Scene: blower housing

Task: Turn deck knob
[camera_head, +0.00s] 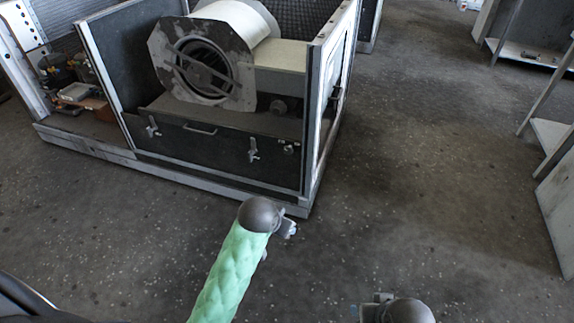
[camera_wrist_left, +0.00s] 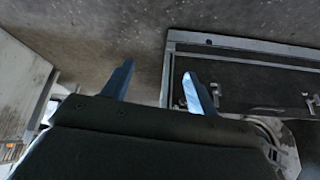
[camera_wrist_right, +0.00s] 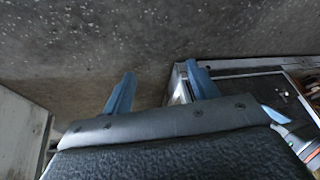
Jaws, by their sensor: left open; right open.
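The blower housing (camera_head: 203,62) is a pale drum with a round, dark opening, set in an open metal frame. A smaller knob (camera_head: 289,150) is on the dark front panel below; I cannot tell for certain which is the deck knob. My left gripper (camera_head: 288,228), on the green-sleeved arm, is in front of the frame and apart from it. Its blue fingers (camera_wrist_left: 155,88) are open and empty. My right gripper (camera_head: 374,306) is low at the bottom edge; its fingers (camera_wrist_right: 161,85) are open and empty.
The front panel (camera_head: 215,150) has latches and a handle. A side bay at left holds small parts (camera_head: 75,90). The frame's right post (camera_head: 312,115) stands beside the deck. Shelving (camera_head: 555,140) is at the right. The floor (camera_head: 430,180) between is clear.

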